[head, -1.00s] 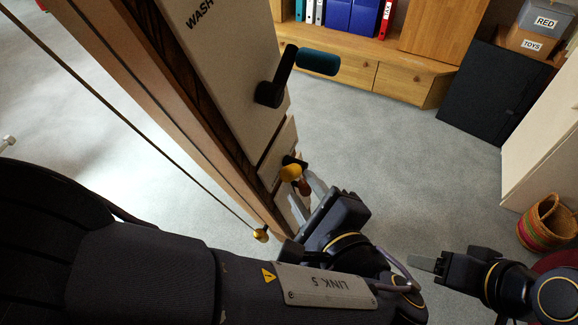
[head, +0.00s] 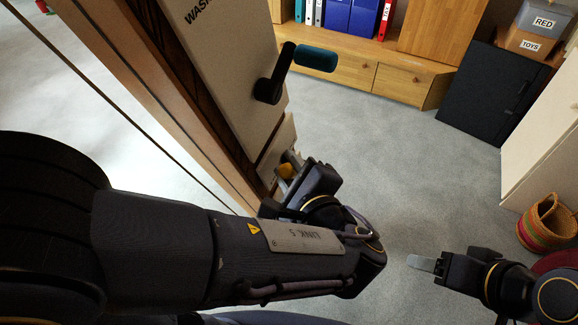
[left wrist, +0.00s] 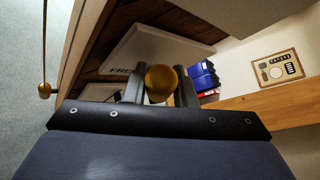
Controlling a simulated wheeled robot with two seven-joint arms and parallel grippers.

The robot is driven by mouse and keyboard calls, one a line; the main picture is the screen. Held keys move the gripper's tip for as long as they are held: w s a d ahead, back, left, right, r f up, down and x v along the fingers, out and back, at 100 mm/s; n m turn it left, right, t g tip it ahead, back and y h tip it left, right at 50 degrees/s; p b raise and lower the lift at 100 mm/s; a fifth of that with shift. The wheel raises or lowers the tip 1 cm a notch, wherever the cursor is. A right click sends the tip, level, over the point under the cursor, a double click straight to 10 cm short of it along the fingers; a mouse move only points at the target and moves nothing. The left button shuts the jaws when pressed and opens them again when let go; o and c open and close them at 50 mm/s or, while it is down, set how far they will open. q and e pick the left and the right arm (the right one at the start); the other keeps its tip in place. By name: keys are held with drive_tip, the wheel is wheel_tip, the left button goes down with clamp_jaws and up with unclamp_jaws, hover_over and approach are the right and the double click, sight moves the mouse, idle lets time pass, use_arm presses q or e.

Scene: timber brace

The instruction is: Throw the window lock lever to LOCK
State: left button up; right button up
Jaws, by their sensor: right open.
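A lever with a round yellow knob (head: 286,170) sits low on the pale panel at the window frame's edge. My left gripper (head: 291,177) is at it, mostly hiding its shaft. In the left wrist view the knob (left wrist: 161,82) lies between the two fingers, which appear to touch it on both sides. A white plate (left wrist: 150,50) with letters reading "FRE" shows behind it; the rest of the word is hidden. No LOCK mark can be read. My right gripper (head: 425,263) is open and empty at the lower right, away from the frame.
A black lever with a teal grip (head: 315,58) stands out from the panel marked "WASH" (head: 215,40), above my left gripper. A thin rod runs along the frame's left. A wooden cabinet (head: 350,68) and a basket (head: 546,224) stand beyond clear grey carpet.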

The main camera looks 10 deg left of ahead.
use_arm(q)
clamp_jaws()
use_arm(e)
drive_tip(key=shift+r, duration=0.1)
